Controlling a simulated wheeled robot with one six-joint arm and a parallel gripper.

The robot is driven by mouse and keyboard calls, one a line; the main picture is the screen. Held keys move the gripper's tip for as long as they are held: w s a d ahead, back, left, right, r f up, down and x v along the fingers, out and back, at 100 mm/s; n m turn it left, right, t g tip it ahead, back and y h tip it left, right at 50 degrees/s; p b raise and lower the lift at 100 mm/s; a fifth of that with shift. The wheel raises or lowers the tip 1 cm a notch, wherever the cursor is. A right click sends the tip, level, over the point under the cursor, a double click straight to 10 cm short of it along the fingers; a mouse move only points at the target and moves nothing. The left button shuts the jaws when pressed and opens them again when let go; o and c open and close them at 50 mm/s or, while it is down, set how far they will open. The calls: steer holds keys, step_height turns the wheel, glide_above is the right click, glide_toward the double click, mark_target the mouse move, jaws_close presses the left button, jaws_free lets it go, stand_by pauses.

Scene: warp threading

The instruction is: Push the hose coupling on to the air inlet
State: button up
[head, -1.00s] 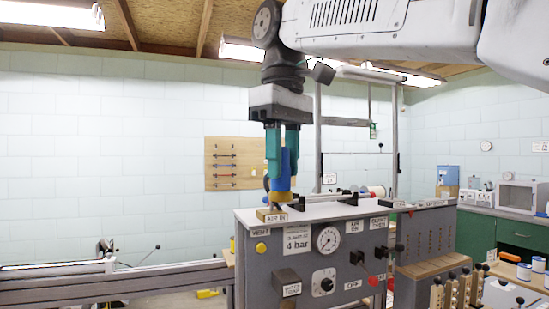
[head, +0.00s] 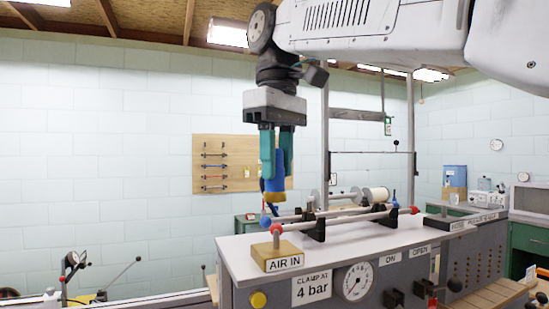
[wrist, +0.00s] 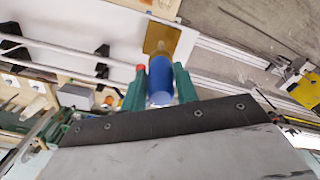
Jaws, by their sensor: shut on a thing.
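The hose coupling (head: 275,186) is a blue cylinder with a brass-coloured lower end. My gripper (head: 275,168) has teal fingers and is shut on the coupling, holding it upright with its brass end down. The air inlet sits on a tan block (head: 272,259) labelled AIR IN, at the near left corner of the bench top. In the head view the coupling appears above the block, with a clear gap. In the wrist view the blue coupling (wrist: 160,82) is between the fingers, and the brass-coloured block (wrist: 163,38) shows beyond it.
Rods with red and blue ends lie across black supports (head: 313,227) on the bench top (head: 236,246), right of the block. A gauge (head: 354,282) and a 4 bar sign (head: 312,289) are on the front panel. Space left of the coupling looks open.

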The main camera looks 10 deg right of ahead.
mark_target(276, 186)
steer(key=shift+s+f, duration=0.1)
steer(key=shift+f, duration=3)
steer(key=shift+f, duration=0.1)
steer(key=o, duration=0.9)
